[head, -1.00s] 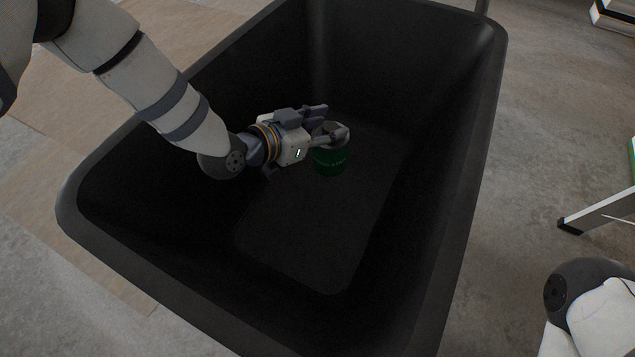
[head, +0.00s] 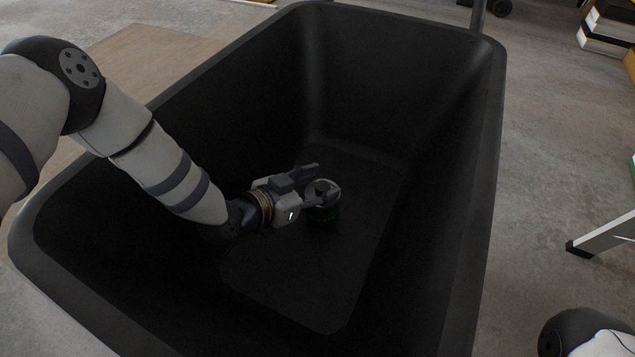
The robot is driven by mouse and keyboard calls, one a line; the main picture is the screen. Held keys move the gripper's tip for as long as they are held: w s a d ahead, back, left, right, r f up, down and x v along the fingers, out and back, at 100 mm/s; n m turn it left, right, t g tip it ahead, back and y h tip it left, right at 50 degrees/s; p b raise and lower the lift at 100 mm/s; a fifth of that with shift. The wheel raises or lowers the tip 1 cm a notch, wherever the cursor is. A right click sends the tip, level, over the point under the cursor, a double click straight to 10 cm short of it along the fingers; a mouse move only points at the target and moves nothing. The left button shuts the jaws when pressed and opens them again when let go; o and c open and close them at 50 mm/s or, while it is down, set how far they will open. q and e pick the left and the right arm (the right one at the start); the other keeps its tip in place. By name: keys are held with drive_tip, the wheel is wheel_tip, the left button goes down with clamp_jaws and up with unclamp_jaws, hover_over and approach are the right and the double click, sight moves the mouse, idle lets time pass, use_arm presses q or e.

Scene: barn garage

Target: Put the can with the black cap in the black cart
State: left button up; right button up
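The black cart (head: 488,140) is a deep open tub that fills the middle of the head view. My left arm reaches over its left rim and down inside. My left gripper (head: 322,180) is low in the cart, with its fingers around the top of a dark green can (head: 323,213). A dark cap seems to show between the fingers, partly hidden by them. The can is upright, close to the cart's floor (head: 290,285); I cannot tell if it touches. Only part of my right arm shows at the lower right; its gripper is out of view.
A pale metal leg with a dark foot (head: 600,238) stands on the concrete right of the cart. Stacked boxes or books (head: 606,28) are at the upper right. The cart floor around the can looks empty.

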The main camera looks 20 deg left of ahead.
use_arm(q)
drive_tip(key=shift+o, duration=0.5)
drive_tip(key=shift+r, duration=0.15)
drive_tip(key=p+v, duration=0.3)
drive_tip(key=v, duration=0.4)
drive_tip(key=shift+s+r, duration=0.15)
drive_tip(key=shift+s, duration=0.1)
use_arm(e)
drive_tip(key=shift+w+r+t, duration=0.15)
drive_tip(key=shift+w+r, duration=0.2)
drive_tip(key=shift+r, duration=0.25)
drive_tip(key=shift+w+r+t, duration=0.15)
drive_tip(key=shift+w+r, duration=0.2)
drive_tip(key=shift+r, duration=0.2)
use_arm(q)
drive_tip(key=shift+a, duration=0.15)
